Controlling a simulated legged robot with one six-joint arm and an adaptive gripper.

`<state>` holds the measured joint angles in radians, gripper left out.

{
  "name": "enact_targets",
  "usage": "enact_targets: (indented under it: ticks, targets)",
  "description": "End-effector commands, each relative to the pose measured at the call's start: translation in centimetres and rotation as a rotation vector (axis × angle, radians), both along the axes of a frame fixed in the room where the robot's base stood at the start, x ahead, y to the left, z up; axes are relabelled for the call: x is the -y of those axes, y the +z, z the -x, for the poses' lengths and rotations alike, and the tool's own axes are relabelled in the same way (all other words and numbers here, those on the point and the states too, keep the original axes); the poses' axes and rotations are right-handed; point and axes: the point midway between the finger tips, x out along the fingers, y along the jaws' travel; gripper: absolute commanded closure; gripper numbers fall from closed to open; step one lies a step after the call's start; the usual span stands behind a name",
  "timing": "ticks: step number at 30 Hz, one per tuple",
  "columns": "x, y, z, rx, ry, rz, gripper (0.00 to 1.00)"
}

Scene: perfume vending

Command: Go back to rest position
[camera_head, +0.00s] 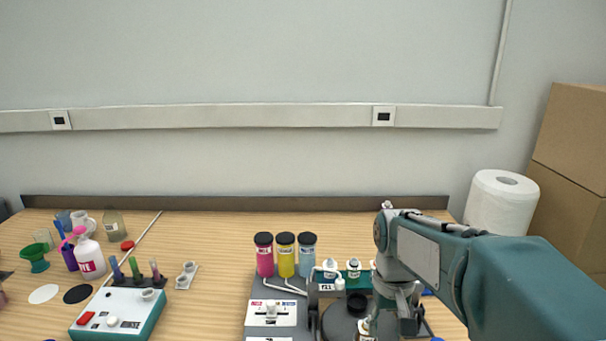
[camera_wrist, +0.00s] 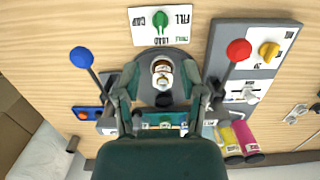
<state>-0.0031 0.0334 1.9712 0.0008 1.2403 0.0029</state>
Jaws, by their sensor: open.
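My gripper (camera_wrist: 160,88) is open in the wrist view, with its two fingers spread on either side of a small bottle with a white cap (camera_wrist: 162,70). The bottle stands on a round dark plate (camera_wrist: 178,58) of the vending machine, and I see a gap between it and the fingers. In the head view, my gripper (camera_head: 388,322) points down over the right part of the machine. Its fingertips are partly cut off by the lower edge there.
Pink, yellow and blue cylinders (camera_head: 285,258) stand behind the machine's white control panel (camera_head: 271,313). A red-knobbed lever (camera_wrist: 238,50) and a blue-knobbed lever (camera_wrist: 81,58) flank the plate. A paper roll (camera_head: 502,210) and cardboard boxes (camera_head: 570,180) stand at right. A white-and-teal device (camera_head: 118,312) sits left.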

Motion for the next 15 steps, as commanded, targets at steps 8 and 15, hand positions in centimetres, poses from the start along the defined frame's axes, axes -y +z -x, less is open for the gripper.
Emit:
enact_targets:
  ticks: [8,15]
  targets:
    - [0.1,3.3,5.6,0.224,0.000,0.000,0.47]
    - [0.1,4.4,10.1,0.410,0.000,0.000,0.47]
